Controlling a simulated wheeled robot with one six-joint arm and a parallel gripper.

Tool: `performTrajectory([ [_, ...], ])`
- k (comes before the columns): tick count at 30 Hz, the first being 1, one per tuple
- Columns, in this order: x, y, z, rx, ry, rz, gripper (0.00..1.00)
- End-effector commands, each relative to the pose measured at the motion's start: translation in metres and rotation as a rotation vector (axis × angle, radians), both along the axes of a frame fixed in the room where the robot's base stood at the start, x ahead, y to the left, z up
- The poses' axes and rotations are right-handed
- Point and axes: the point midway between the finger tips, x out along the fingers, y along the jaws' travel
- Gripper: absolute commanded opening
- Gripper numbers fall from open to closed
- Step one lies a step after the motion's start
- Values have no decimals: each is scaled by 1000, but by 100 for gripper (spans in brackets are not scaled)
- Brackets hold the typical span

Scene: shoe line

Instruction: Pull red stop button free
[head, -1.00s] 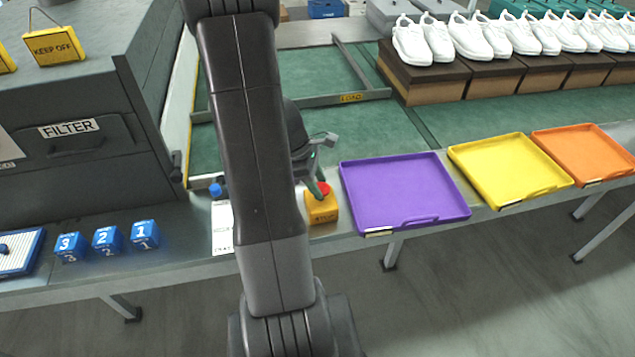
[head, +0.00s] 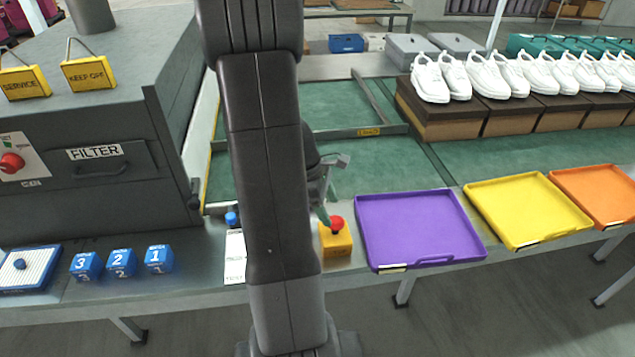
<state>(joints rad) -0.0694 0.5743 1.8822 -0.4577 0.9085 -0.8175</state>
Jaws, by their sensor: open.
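The red stop button (head: 337,222) sits on top of a small yellow box (head: 336,243) on the metal ledge, just left of the purple tray. My gripper (head: 325,209) is just above and left of the button, pointing down, with a greenish finger close to the red cap. My arm hides part of the gripper. I cannot tell whether the finger touches the button.
A purple tray (head: 368,255) is close on the right, then a yellow tray (head: 518,246) and an orange tray (head: 598,172). Blue numbered blocks (head: 122,263) and a white card (head: 235,262) lie left. A grey machine with a filter drawer (head: 103,170) stands behind them.

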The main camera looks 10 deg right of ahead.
Motion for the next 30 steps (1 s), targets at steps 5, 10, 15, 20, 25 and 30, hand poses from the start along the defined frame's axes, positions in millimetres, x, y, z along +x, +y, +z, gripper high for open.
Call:
performTrajectory([
  [5,7,16,42,1,-7,4,65],
  [10,12,29,73,0,-5,3,65],
  [15,14,35,91,0,-2,2,65],
  [20,14,38,97,0,0,1,65],
  [25,14,38,97,0,0,1,65],
  [30,14,38,97,0,0,1,65],
])
